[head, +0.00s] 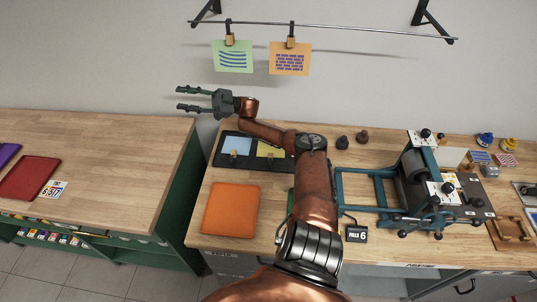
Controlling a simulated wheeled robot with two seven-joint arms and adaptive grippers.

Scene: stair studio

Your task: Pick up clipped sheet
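A green sheet (233,58) with blue lines and an orange sheet (289,60) with a purple pattern hang by clips from a thin wall rail (340,32). A light blue sheet (238,145) and a yellow sheet (268,150), each with a small clip at its lower edge, lie on a black tray (218,160) on the bench. The yellow one is partly hidden by my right arm. My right gripper (179,99) is open and empty. It points left, below and left of the hanging green sheet and apart from all sheets. My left gripper is not in view.
An orange folder (231,209) lies in front of the tray. A blue-framed roller press (415,185) fills the bench's right half, with a small "PULL 6" sign (356,234) before it. Dark knobs (342,142) stand behind. A left counter (90,160) holds a red folder (30,178); a gap separates both surfaces.

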